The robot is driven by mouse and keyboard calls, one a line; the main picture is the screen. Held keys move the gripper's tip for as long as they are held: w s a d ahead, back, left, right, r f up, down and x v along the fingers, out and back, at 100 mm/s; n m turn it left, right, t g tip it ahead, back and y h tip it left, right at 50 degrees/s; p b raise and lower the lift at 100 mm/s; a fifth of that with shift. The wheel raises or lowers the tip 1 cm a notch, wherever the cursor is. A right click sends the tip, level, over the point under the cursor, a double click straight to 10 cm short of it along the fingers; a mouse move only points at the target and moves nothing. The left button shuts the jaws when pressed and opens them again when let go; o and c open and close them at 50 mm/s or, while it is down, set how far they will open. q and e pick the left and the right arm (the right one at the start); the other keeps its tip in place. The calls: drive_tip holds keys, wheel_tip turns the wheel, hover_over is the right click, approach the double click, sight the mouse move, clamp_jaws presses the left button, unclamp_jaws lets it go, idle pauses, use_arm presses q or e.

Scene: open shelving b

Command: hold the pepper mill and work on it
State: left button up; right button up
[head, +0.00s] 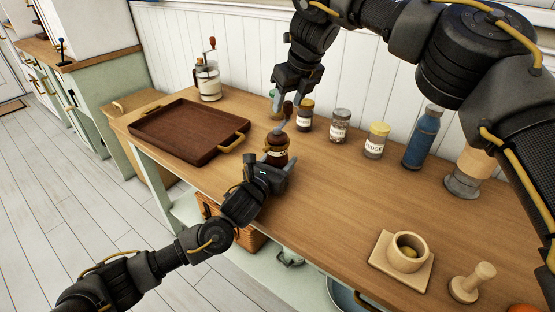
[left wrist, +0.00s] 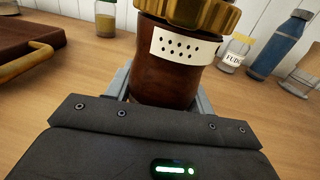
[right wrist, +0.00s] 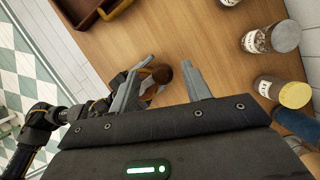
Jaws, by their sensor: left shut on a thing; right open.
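The pepper mill (head: 276,158) has a dark brown body, a pale label with dark dots, a brass top and a crank with a brown knob (head: 288,107). It stands upright near the table's front edge. My left gripper (head: 270,170) is shut around its lower body (left wrist: 165,80). My right gripper (head: 285,97) is open above the mill, fingers pointing down. In the right wrist view the knob (right wrist: 162,73) shows between the open fingers, seemingly beyond their tips; I see no contact. The crank's base is partly hidden in the wrist views.
A dark wooden tray (head: 180,128) lies left of the mill, with a glass grinder (head: 208,82) behind. Several jars and a blue bottle (head: 422,138) line the back. The table's middle is clear.

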drive_tip(key=v, duration=1)
drive_tip(key=shift+s, duration=0.1)
use_arm(q)
drive_tip(key=o, duration=1.5)
drive_tip(key=shift+c, duration=0.2)
drive_tip(key=v, duration=1.2)
drive_tip(key=shift+a, duration=0.1)
use_arm(e)
drive_tip(key=shift+r, duration=0.1)
